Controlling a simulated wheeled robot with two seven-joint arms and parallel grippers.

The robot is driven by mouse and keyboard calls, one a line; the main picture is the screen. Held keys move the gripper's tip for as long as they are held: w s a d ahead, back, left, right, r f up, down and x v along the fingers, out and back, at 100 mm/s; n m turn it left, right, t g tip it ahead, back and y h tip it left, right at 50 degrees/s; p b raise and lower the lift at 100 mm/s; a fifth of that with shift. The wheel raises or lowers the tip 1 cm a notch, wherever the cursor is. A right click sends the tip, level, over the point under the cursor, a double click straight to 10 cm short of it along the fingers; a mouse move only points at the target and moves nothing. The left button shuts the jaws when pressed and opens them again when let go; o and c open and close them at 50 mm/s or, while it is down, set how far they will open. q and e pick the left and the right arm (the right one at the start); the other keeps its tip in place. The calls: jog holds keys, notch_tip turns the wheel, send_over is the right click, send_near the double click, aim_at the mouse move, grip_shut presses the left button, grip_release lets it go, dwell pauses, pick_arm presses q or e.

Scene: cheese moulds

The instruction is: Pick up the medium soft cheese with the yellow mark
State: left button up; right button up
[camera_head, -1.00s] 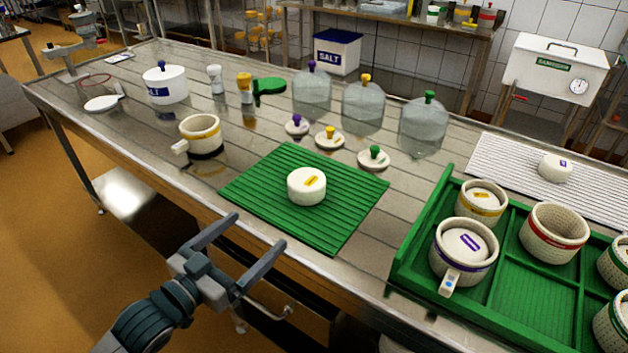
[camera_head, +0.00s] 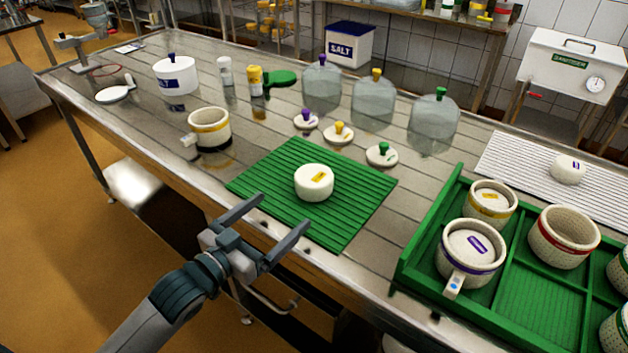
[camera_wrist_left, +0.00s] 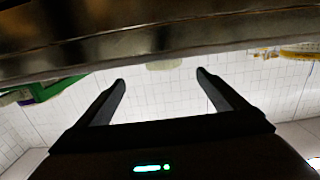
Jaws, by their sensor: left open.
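The white round cheese with a yellow mark (camera_head: 314,182) lies on the green ribbed mat (camera_head: 345,225) near the table's front edge. My left gripper (camera_head: 282,213) is open and empty, in front of and to the lower left of the cheese, with its fingers pointing toward the mat. In the left wrist view the two fingers (camera_wrist_left: 160,77) are spread with nothing between them. The cheese cannot be made out in that view. My right gripper is not in view.
A green tray (camera_head: 405,262) with several moulds stands at the right. A yellow-banded mug-like mould (camera_head: 210,128) stands left of the mat. Small lids and glass domes (camera_head: 374,100) stand behind it. The steel table's front edge (camera_head: 160,175) runs beside my left arm.

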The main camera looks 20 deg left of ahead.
aim_at(301, 191)
pick_arm(q)
jog(key=p+x, duration=0.1)
jog(key=x, duration=0.5)
jog(key=shift+w, duration=0.25)
jog(key=shift+w+d, duration=0.25)
jog(key=shift+w, duration=0.3)
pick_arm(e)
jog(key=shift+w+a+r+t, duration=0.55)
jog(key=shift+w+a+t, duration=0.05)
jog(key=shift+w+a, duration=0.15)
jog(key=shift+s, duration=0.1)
pick_arm(q)
jog(key=shift+w, duration=0.1)
jog(key=shift+w, duration=0.25)
jog(key=shift+a+f+p+x, duration=0.15)
jog(key=shift+p+x, duration=0.15)
jog(key=shift+x, duration=0.85)
jog(key=shift+a+f+p+x, duration=0.15)
jog(key=shift+p+x, duration=0.15)
jog(key=shift+x, duration=0.8)
jog(key=shift+w+d, duration=0.1)
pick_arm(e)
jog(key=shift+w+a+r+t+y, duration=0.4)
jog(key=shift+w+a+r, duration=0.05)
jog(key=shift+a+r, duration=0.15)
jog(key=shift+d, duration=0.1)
pick_arm(q)
jog(key=c, duration=1)
